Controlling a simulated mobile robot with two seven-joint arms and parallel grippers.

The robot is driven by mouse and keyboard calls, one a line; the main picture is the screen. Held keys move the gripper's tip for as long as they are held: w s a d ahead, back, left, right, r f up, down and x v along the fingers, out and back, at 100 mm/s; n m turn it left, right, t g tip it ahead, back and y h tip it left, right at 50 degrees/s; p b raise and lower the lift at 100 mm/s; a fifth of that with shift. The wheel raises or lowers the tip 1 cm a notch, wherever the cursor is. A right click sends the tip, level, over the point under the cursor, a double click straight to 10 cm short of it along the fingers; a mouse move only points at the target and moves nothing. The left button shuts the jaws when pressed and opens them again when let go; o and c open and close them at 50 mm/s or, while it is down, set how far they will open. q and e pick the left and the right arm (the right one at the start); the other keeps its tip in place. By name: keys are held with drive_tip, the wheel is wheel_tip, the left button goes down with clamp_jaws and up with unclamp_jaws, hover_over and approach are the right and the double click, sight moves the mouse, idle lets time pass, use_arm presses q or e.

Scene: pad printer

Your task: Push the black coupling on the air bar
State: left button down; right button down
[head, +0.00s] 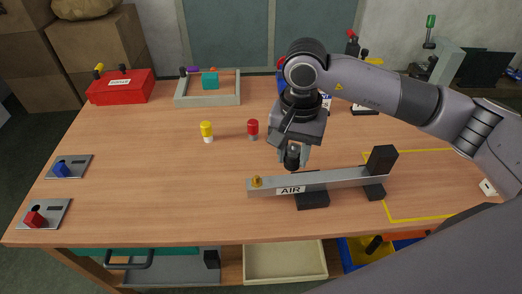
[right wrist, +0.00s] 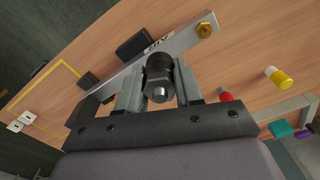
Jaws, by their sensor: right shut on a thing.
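The air bar (head: 335,179) is a long grey bar labelled AIR, held above the table on black feet. A brass fitting (head: 257,182) sits at its left end; it also shows in the right wrist view (right wrist: 204,30). My right gripper (head: 292,154) is shut on the black coupling (right wrist: 160,72), which has a grey hex part with a bright tip facing the wrist camera. In the head view the coupling (head: 291,162) points down just behind or above the bar's middle. I cannot tell whether it touches the bar. It is apart from the brass fitting. My left gripper is not in view.
A yellow-and-white piece (head: 207,131) and a red-and-white piece (head: 253,129) stand behind the bar. A black block (head: 382,160) is at the bar's right end. A red box (head: 121,86) and grey tray (head: 208,101) stand at the back. The left-middle table is clear.

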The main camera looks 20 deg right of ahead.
drive_tip(key=m, duration=0.4)
drive_tip(key=shift+w+a+f, duration=0.1)
drive_tip(key=shift+w+a, duration=0.15)
drive_tip(key=shift+a, duration=0.05)
drive_tip(key=w+a+m, duration=0.1)
drive_tip(key=m, duration=0.8)
drive_tip(key=w+a+f+m+b, duration=0.1)
drive_tip(key=a+m, duration=0.1)
drive_tip(key=m, duration=0.7)
drive_tip(key=w+a+m, duration=0.1)
drive_tip(key=a+m, duration=0.1)
drive_tip(key=m, duration=0.8)
drive_tip(key=shift+w+f+b, duration=0.1)
drive_tip(key=shift+f+b, duration=0.15)
drive_tip(key=shift+b, duration=0.15)
drive_tip(key=m, duration=0.5)
drive_tip(key=shift+w+a+f, duration=0.1)
drive_tip(key=shift+w+a, duration=0.1)
drive_tip(key=shift+a, duration=0.2)
drive_tip(key=shift+f+b, duration=1.3)
drive_tip(key=shift+f, duration=0.3)
